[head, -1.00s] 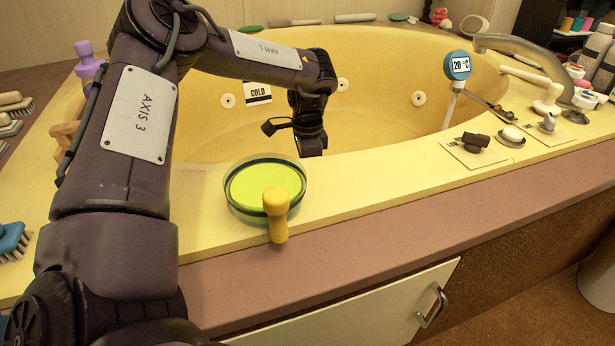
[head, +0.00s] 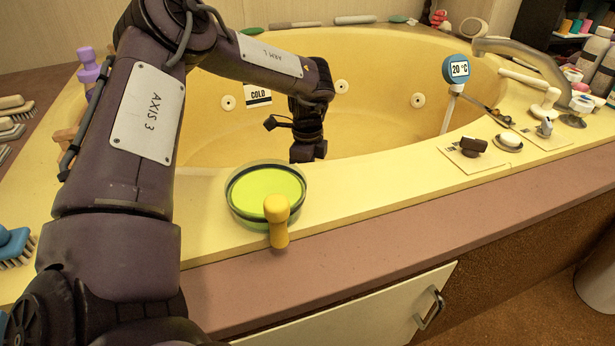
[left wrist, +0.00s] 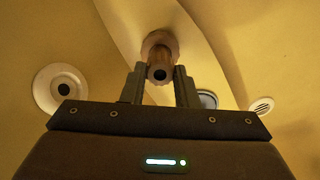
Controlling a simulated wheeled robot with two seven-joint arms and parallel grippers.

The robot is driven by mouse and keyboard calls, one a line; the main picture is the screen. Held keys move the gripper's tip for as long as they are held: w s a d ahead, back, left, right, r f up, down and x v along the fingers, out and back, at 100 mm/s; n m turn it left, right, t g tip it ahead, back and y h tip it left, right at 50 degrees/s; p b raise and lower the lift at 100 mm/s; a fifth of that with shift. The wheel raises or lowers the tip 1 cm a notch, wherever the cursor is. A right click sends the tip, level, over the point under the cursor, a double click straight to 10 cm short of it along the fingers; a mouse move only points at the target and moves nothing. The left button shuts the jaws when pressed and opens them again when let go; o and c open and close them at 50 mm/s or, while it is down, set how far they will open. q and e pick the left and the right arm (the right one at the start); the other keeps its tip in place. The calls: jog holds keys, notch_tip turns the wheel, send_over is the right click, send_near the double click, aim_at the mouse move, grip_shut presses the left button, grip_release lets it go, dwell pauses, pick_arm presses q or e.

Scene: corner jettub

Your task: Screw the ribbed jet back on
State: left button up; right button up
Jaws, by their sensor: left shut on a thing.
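In the left wrist view, the ribbed jet (left wrist: 159,51) is a brownish tube with a scalloped flange at its far end and a dark hole in its near end. My left gripper (left wrist: 160,84) has a finger on each side of it and is shut on it. The flange lies close to the yellow tub wall; I cannot tell whether it touches. In the head view, my left arm reaches over the rim into the tub (head: 390,115). The gripper's fingers and the jet are hidden there behind the near rim. My right gripper is not in view.
In the left wrist view, a round white jet (left wrist: 60,88) and a small vented disc (left wrist: 262,105) sit in the wall. On the near rim stand a green-filled round dish (head: 262,186) and a yellow-handled tool (head: 278,222). A thermometer (head: 456,68) stands at the right.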

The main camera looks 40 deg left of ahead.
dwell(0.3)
pick_arm(q)
jog(key=m+p, duration=0.1)
jog(key=m, duration=0.3)
jog(key=shift+r, duration=0.1)
jog(key=shift+m, duration=1)
jog(key=shift+m, duration=1.2)
jog(key=m, duration=0.3)
jog(key=shift+m+p, duration=0.3)
jog(key=o, duration=1.1)
